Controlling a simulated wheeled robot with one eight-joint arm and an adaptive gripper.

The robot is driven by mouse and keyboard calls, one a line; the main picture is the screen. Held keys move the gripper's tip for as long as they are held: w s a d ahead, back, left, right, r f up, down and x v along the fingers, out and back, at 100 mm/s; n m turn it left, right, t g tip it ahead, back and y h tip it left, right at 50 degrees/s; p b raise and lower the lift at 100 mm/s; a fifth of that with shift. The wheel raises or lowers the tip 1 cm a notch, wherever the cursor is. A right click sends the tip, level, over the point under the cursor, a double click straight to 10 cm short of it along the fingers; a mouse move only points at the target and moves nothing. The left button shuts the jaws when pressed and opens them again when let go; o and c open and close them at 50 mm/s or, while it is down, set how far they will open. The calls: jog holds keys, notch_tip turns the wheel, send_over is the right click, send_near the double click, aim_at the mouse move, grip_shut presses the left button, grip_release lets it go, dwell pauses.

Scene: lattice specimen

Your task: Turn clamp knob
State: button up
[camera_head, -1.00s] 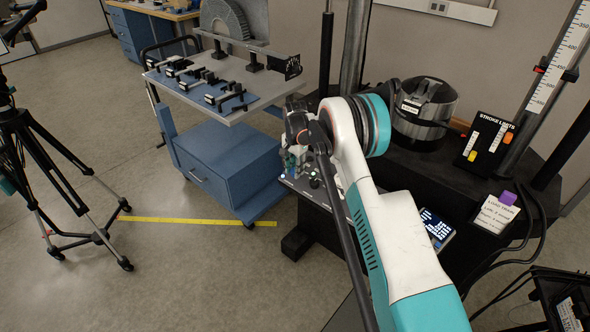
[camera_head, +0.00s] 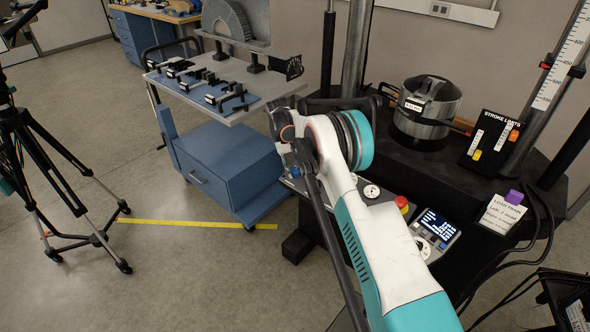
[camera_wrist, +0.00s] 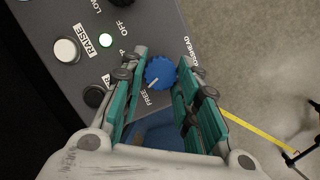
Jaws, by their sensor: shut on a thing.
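The clamp knob (camera_wrist: 160,72) is a round blue knob on the grey control panel (camera_wrist: 72,82) in the wrist view. Its white pointer line points down-left, toward the label FREE; another label, partly hidden and ending in SSHEAD, runs along its right. My gripper (camera_wrist: 161,58) has one teal-padded finger on each side of the knob and is shut on it.
In the head view, a red button (camera_head: 402,203) and a lit display (camera_head: 438,227) sit right of my arm. A blue cart (camera_head: 228,170) stands left.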

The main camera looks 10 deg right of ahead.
jog(key=n+h, duration=0.1)
jog(key=n, duration=0.4)
jog(key=shift+a+b, duration=0.15)
jog(key=shift+b, duration=0.2)
dwell(0.4)
jog(key=o, duration=1.1)
jog(key=v, duration=1.2)
jog(key=shift+s+a+f, duration=0.1)
jog(key=shift+s+a, duration=0.05)
